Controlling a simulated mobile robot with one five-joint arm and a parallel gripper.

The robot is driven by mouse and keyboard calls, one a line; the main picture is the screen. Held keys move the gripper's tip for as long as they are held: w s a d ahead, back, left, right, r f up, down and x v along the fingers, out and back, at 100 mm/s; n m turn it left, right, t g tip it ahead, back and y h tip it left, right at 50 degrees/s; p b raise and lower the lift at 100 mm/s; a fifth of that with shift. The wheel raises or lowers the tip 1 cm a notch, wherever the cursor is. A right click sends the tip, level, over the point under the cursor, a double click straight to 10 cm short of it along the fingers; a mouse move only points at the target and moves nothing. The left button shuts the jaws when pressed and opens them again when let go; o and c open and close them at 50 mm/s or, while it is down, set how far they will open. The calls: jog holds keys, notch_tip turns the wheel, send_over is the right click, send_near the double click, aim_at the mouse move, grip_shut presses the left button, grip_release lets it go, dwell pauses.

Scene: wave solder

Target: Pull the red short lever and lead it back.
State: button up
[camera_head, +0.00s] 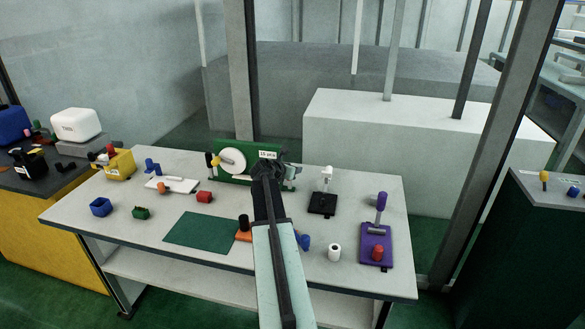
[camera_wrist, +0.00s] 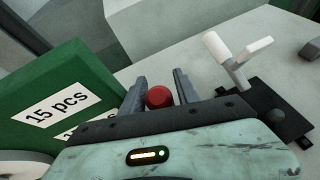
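The red round knob (camera_wrist: 158,97) of the short lever shows in the wrist view between my gripper's two fingers (camera_wrist: 159,92). The fingers stand apart on either side of it, and I cannot tell whether they touch it. The lever's shaft is hidden behind the gripper body. In the head view my gripper (camera_head: 275,170) is at the green panel (camera_head: 240,177) marked "15 pcs", and it hides the red knob. The same green panel (camera_wrist: 30,92) fills the left of the wrist view.
A black base with a white lever (camera_head: 326,180) stands right of my gripper, close by in the wrist view (camera_wrist: 232,58). A purple lever fixture (camera_head: 376,243) stands farther right. A white roll (camera_head: 334,252), a green mat (camera_head: 203,231) and small parts lie on the table (camera_head: 180,275).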

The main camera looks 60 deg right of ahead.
jog(key=shift+w+a, duration=0.2)
jog(key=shift+w, duration=0.05)
jog(key=p+v, duration=0.3)
jog(key=v, duration=0.4)
jog(key=shift+s+a, duration=0.2)
jog(key=shift+a, duration=0.05)
